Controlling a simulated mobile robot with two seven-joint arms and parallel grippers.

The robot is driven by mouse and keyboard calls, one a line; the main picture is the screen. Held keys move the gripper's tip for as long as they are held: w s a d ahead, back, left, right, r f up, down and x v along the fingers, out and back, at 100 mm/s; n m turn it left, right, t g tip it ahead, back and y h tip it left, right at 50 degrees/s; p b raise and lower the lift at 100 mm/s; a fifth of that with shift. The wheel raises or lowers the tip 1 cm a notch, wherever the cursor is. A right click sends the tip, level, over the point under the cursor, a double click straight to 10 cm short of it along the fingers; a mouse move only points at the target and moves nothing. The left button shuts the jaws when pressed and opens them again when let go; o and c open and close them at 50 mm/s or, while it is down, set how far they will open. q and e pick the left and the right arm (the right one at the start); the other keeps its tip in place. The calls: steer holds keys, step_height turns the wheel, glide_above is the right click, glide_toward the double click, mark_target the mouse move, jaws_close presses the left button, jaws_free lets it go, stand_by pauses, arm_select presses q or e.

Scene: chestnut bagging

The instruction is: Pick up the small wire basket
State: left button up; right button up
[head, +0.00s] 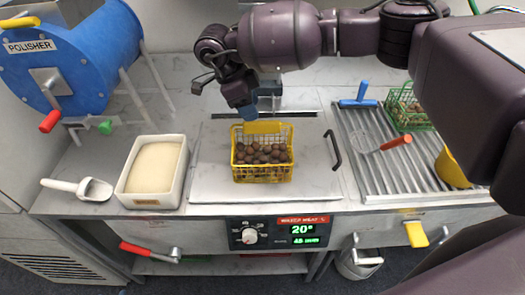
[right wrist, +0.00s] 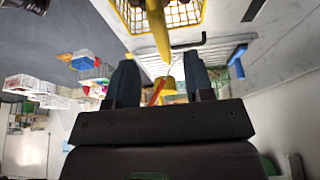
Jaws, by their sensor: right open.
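A yellow wire basket (head: 263,172) full of brown chestnuts stands on a pale square plate (head: 215,180) in the middle of the counter. Its yellow handle tab (head: 262,127) rises at the back. My right gripper (head: 252,104) is just behind and above this tab, jaws open and empty. In the right wrist view the basket (right wrist: 190,14) is at the top edge, and its yellow handle (right wrist: 158,35) points toward the gap between the two dark blue fingers (right wrist: 161,82). Whether they touch it is unclear. My left gripper is not in view.
A white bin (head: 154,171), a scoop (head: 82,188) and a blue polisher (head: 75,60) are at left. A dark bar handle (head: 333,149) stands beside the yellow basket.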

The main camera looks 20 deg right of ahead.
mark_target(258, 121)
steer(key=x, duration=0.3)
steer(key=shift+f, duration=0.1)
steer(key=p+x, duration=0.1)
steer(key=x, duration=0.3)
steer(key=shift+d+f+p, duration=0.2)
steer(key=shift+f+p, duration=0.1)
steer(key=shift+f, duration=0.1)
jaws_close()
